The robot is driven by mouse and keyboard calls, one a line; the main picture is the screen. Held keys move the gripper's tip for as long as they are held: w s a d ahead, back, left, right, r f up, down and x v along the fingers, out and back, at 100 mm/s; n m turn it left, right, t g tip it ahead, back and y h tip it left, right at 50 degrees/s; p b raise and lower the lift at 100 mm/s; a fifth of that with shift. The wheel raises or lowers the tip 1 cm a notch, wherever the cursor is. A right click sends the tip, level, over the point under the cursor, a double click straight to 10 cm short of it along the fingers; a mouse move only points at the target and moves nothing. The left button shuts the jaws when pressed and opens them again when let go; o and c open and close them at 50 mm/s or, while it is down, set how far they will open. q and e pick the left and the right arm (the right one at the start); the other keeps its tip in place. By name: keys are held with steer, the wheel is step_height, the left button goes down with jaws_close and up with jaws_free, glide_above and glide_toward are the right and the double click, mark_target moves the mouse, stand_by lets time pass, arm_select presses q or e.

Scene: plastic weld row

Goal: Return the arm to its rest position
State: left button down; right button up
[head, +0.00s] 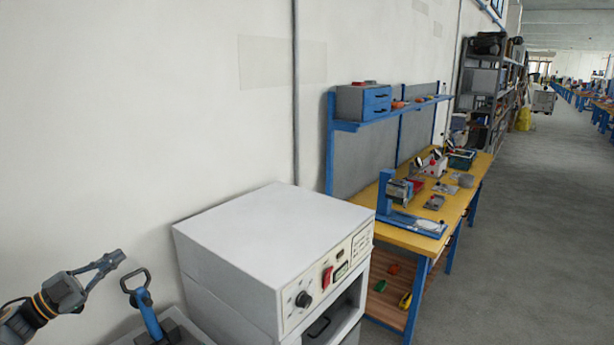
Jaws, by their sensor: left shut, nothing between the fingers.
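My left gripper (112,262) is at the lower left of the head view, at the end of my dark arm with orange rings. Its fingers are closed together with nothing between them. It is in the air in front of the white wall, just above and left of a blue lever with a black loop handle (136,283). The gripper and the handle look close, but I see a gap between them. My right gripper is not in the view.
A white oven-like machine (275,235) with a dial and switches stands right of the lever. Beyond it is a yellow-topped workbench (408,238) with blue legs and several tools. Grey shelving (484,85) stands farther back. The grey floor (540,230) at right is clear.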

arm_select(q)
steer(key=d+f+n+t+y, duration=0.3)
steer(key=d+f+n+y, duration=0.75)
steer(key=d+f, duration=0.35)
steer(key=s+d+f+n+g+y, duration=0.4)
steer(key=s+f+g+y, duration=0.15)
steer(key=s+f, duration=0.7)
steer(key=s+d+n+g+h, duration=0.15)
steer(key=s+g, duration=0.35)
steer(key=s, duration=0.9)
steer(key=s+d+g, duration=0.3)
steer(key=s+g, duration=0.1)
steer(key=s, duration=0.9)
steer(key=s+f+g+b, duration=0.25)
steer(key=f+b, duration=0.85)
steer(key=f, duration=2.8)
steer(key=s+a+f+b, duration=0.1)
steer(key=s+f+b, duration=0.2)
steer(key=s+f, duration=0.5)
steer(key=s+a+f+b, duration=0.1)
steer(key=s+f+b, duration=0.3)
steer(key=s+f, duration=0.4)
step_height(320, 180, down, 6)
steer(key=shift+s+a+b, duration=0.25)
steer(key=shift+s+b, duration=0.05)
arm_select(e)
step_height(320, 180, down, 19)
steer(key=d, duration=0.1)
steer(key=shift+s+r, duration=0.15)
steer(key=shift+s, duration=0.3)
